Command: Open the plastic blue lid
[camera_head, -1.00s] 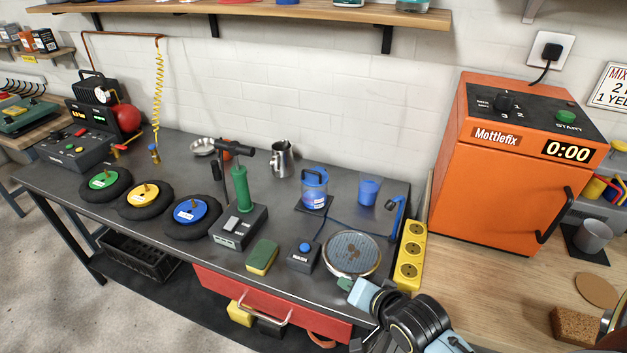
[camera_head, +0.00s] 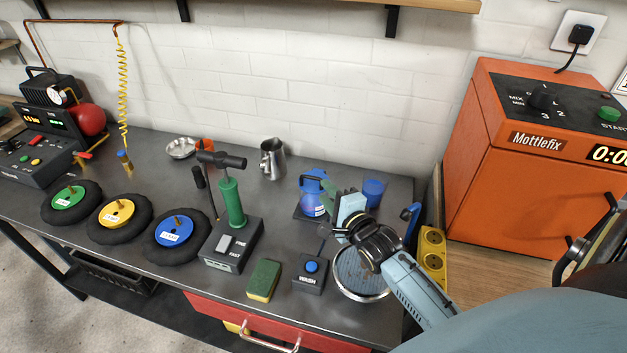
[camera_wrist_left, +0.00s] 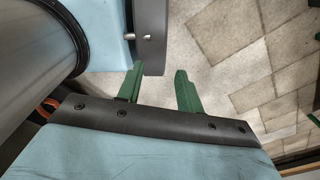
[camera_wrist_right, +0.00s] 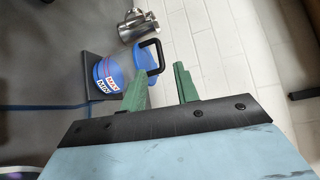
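A blue plastic container with a lid and a dark handle (camera_head: 313,192) stands on a dark square pad on the workbench. It also shows in the right wrist view (camera_wrist_right: 116,72), with its black handle (camera_wrist_right: 153,57) near my green fingertips. My right gripper (camera_head: 337,207) is just to the right of the container in the head view. In the right wrist view the right gripper (camera_wrist_right: 160,84) is open, its fingers apart with nothing held between them. My left gripper (camera_wrist_left: 158,88) is open and empty over the tiled floor, out of the head view.
A blue cup (camera_head: 373,191) stands behind my right gripper. A round metal grate (camera_head: 358,275), a button box (camera_head: 309,272), a sponge (camera_head: 264,280) and a green hand pump (camera_head: 231,205) are in front and left. A metal jug (camera_head: 272,160) stands near the wall.

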